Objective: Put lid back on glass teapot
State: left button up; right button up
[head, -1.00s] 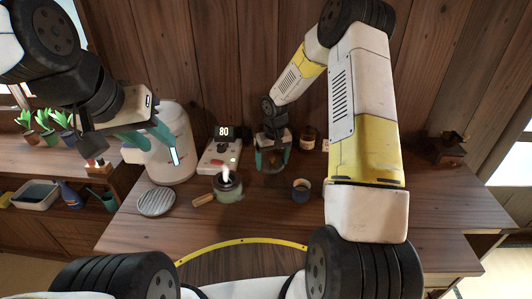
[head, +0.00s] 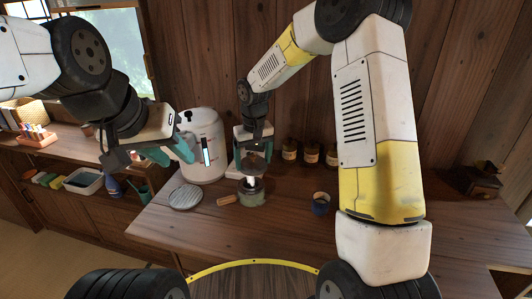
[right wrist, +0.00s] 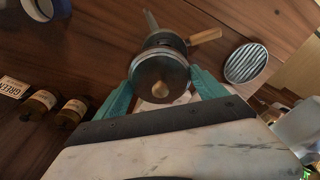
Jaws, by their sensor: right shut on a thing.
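The glass teapot (head: 251,199), with a wooden side handle (head: 228,200) and a pale spout, stands on the wooden table. It also shows in the right wrist view, with its handle (right wrist: 205,36) pointing right. My right gripper (head: 254,155) is over the teapot with its fingers pointing down. In the right wrist view, its teal fingers (right wrist: 160,88) are shut on opposite sides of the round lid (right wrist: 152,70), whose wooden knob (right wrist: 160,89) faces the camera. The lid hides part of the teapot; I cannot tell whether they touch. My left gripper (head: 168,153) is open and empty before the white dispenser.
The white dispenser (head: 202,135) stands behind a ribbed round coaster (head: 186,197). A blue cup (head: 321,203) is right of the teapot. Several labelled jars (head: 310,152) line the wall. The table front and right are mostly clear.

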jog(key=shift+s+a, duration=0.4)
jog(key=shift+a, duration=0.1)
jog(key=shift+f, duration=3.1)
jog(key=shift+f, duration=0.15)
jog(key=o, duration=1.3)
jog(key=shift+r, duration=3.55)
jog(key=shift+c, duration=0.3)
